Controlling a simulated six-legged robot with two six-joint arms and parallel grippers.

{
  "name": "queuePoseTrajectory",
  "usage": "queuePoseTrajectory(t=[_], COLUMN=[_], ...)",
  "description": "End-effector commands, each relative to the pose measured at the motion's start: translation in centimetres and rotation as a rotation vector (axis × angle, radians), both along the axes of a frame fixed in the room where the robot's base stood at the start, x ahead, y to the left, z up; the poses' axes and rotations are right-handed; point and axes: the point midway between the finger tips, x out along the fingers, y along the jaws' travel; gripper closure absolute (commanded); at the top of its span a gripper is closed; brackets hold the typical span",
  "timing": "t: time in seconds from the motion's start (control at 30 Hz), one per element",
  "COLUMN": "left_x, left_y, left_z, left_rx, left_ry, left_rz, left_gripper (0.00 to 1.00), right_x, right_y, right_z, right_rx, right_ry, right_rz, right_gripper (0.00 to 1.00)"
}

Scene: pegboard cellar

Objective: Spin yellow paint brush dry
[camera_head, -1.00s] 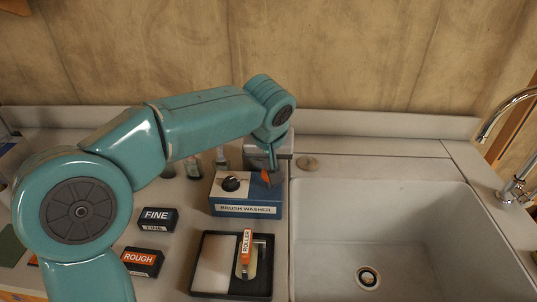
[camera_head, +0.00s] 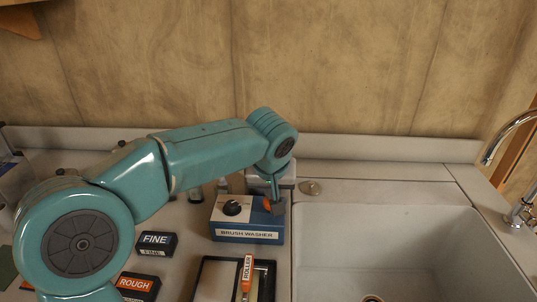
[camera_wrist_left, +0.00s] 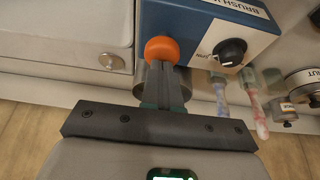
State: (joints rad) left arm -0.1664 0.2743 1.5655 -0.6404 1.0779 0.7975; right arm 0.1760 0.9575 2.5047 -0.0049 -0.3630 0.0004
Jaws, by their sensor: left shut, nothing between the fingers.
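The blue and white box labelled BRUSH WASHER (camera_head: 247,237) stands on the counter left of the sink, with a black knob (camera_head: 232,208) and an orange button (camera_head: 267,203) on top. My left gripper (camera_head: 277,203) is shut and empty, fingers pointing down at the orange button. In the left wrist view, the fingertips (camera_wrist_left: 160,68) overlap the near edge of the orange button (camera_wrist_left: 161,48); I cannot tell whether they touch. A metal cylinder (camera_wrist_left: 182,84) sits behind the fingers. I cannot make out a yellow paint brush. My right gripper is not in view.
The white sink (camera_head: 400,245) with a chrome tap (camera_head: 522,212) lies to the right. A roller tray (camera_head: 270,280) is in front of the washer. Boxes marked FINE (camera_head: 156,243) and ROUGH (camera_head: 137,286) are left. Brushes (camera_wrist_left: 255,105) stand beside the washer.

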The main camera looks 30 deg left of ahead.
Motion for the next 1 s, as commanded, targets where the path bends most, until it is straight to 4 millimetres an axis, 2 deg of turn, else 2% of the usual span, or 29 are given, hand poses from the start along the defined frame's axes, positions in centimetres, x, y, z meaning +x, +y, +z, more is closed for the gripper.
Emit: queuePoseTrajectory(t=[0.03,0.27,0.47,0.8,1.0], left_x=[0.0,0.0,0.0,0.0,0.0], left_y=[0.0,0.0,0.0,0.0,0.0], left_z=[-0.7,-2.1,-1.2,1.7,1.7], left_rx=[0.000,0.000,0.000,0.000,0.000], left_ry=[0.002,0.002,0.002,0.002,0.001], left_rz=[0.000,-0.001,0.000,0.000,0.000], left_gripper=[1.00,1.00,1.00,1.00,1.00], right_x=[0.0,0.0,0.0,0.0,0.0], right_y=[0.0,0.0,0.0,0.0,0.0], right_z=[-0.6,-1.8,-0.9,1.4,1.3], right_rx=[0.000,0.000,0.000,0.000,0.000], right_ry=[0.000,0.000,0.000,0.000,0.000], right_rz=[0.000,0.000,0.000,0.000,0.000], right_gripper=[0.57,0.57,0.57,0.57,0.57])
